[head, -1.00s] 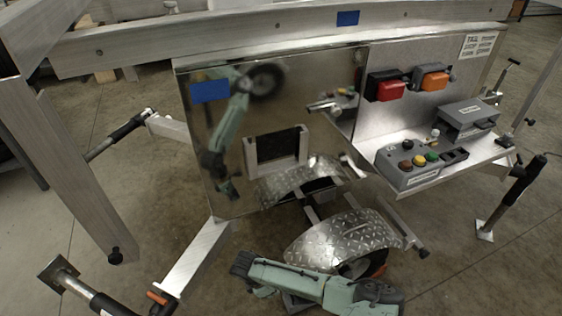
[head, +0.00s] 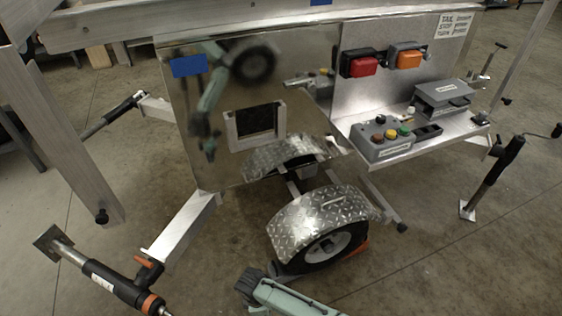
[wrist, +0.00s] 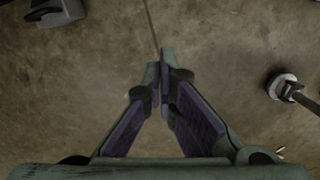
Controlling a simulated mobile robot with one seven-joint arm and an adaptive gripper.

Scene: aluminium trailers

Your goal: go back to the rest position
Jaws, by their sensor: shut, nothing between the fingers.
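My gripper shows in the wrist view (wrist: 160,85), its two purple-padded fingers meeting at the tips. It is shut and empty, over bare concrete floor. In the head view part of my green arm shows at the bottom middle, below the trailer wheel; my gripper cannot be made out there.
A polished trailer panel (head: 215,150) mirrors my arm. A diamond-plate fender (head: 310,215) covers a wheel (head: 335,245). A shelf at right holds a button box (head: 385,140) and a grey box (head: 445,97). Jacks stand at left (head: 115,285) and right (head: 490,180). Open floor lies at bottom right.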

